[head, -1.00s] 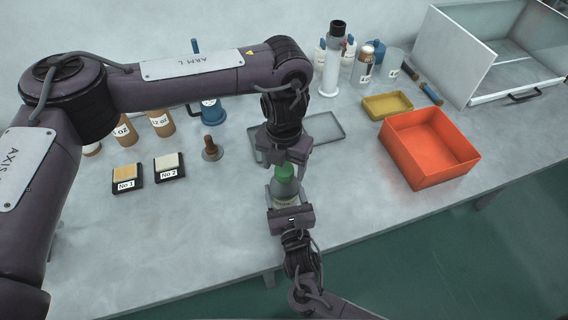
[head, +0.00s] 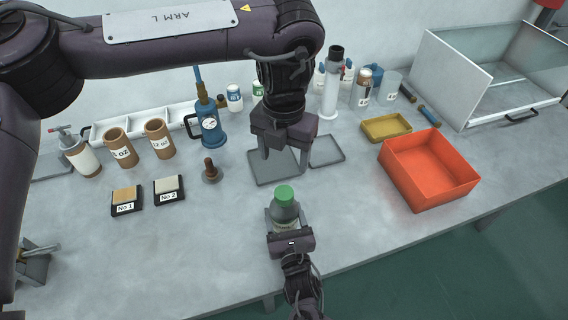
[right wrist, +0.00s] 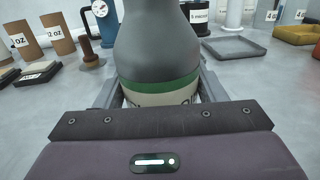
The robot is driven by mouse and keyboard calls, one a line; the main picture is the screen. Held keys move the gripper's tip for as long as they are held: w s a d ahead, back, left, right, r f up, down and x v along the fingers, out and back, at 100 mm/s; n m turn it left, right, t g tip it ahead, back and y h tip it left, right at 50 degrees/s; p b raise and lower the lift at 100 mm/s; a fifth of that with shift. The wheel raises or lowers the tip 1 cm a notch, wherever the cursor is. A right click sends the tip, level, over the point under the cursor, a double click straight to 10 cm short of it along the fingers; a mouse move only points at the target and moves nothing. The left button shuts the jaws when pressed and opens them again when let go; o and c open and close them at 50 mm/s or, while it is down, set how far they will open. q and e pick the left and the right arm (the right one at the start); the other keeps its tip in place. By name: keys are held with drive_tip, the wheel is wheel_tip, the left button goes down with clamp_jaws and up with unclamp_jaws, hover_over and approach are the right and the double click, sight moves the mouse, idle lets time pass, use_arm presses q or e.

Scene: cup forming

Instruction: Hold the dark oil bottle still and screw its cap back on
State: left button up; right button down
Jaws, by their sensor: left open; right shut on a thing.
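The dark oil bottle (head: 284,214) stands upright near the front of the bench, with its green cap (head: 284,193) on top of its neck. My right gripper (head: 287,228) is shut around the bottle's lower body from the front. The right wrist view shows the bottle (right wrist: 170,50) between the fingers, with a green band and pale label; its top is out of that frame. My left gripper (head: 283,152) is open and empty, above and behind the bottle, apart from the cap. How tightly the cap is seated cannot be told.
Behind the bottle lie shallow grey trays (head: 275,167). An orange-red bin (head: 428,170) and a yellow tray (head: 386,127) are to the right. Brown cups (head: 120,147), a blue gauge device (head: 209,125) and two sample blocks (head: 169,190) are to the left. The bench is clear beside the bottle.

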sight(287, 226)
drive_tip(key=shift+c, duration=1.2)
unclamp_jaws()
drive_tip(key=b+v, duration=0.1)
drive_tip(key=v, duration=0.6)
drive_tip(key=shift+s, duration=0.4)
drive_tip(key=shift+s, duration=0.1)
